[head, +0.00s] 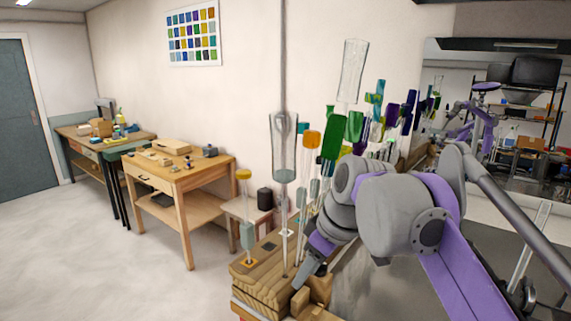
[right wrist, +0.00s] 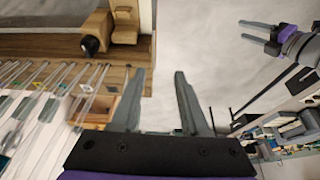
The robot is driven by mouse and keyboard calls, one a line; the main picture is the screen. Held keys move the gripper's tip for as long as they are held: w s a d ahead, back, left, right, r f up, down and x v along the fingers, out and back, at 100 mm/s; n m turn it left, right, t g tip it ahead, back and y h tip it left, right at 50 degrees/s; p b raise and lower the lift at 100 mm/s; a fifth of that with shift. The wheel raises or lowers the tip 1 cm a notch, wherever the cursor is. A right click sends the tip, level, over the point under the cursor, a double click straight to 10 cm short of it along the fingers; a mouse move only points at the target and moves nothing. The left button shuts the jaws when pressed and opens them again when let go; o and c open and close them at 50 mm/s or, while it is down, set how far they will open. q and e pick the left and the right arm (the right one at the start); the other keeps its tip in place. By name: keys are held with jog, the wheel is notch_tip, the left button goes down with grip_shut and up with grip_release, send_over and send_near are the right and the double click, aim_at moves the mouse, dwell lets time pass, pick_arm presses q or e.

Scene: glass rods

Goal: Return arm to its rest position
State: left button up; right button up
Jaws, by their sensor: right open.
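My right gripper (head: 308,272) hangs at the front right of the wooden rod stand (head: 252,272), its jaws pointing down and left. In the right wrist view, its two fingers (right wrist: 161,72) are apart with nothing between them. My right arm (head: 400,215) reaches in from the right, bent at the elbow. Glass rods with coloured ends, such as a green one (head: 334,137) and an orange one (head: 312,139), stand close behind the arm. My left gripper (right wrist: 262,36) shows at the upper right of the right wrist view, its fingers apart and empty.
A tall clear glass piece (head: 283,147) and a yellow-topped rod (head: 245,205) stand upright at the wooden stand. A wooden workbench (head: 182,172) is farther left. The floor (head: 95,250) at the left is clear. A shelf rack (head: 530,130) shows at the right.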

pick_arm(q)
jog(key=shift+w+d, duration=0.1)
pick_arm(e)
jog(key=s+d+f+m+t+h, duration=0.1)
jog(key=s+d+f+m, duration=0.2)
jog(key=f, duration=0.6)
jog(key=s+d+f+m+t+h, duration=0.1)
jog(key=s+d+f+m, duration=0.2)
jog(key=s+d+f, duration=0.3)
jog(key=s+d+f+m+t+h, duration=0.1)
jog(key=s+d+f+m, duration=0.3)
jog(key=f, duration=0.9)
jog(key=s, duration=0.3)
jog(key=shift+s+d+f, duration=0.25)
jog(key=shift+s+d, duration=0.15)
